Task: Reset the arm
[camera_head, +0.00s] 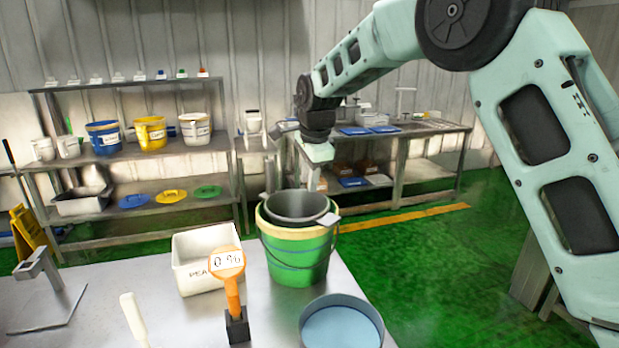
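My arm reaches in from the right, arches over the top of the picture and bends down near the centre. My gripper (316,153) hangs at its end, above and behind the green bucket (296,252). It is small and seen against the cluttered back bench, so I cannot make out whether its fingers are open or shut. I see nothing clearly held in it. The green bucket has a yellow rim and stands on the metal table (90,312) with a grey metal pot inside its mouth.
On the table are a white bin (198,278), an orange digital meter (229,266) on a black base and a round container of blue content (341,327). A shelf (150,218) with labelled buckets stands at back left, a sink bench (425,128) behind. Green floor is open at centre right.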

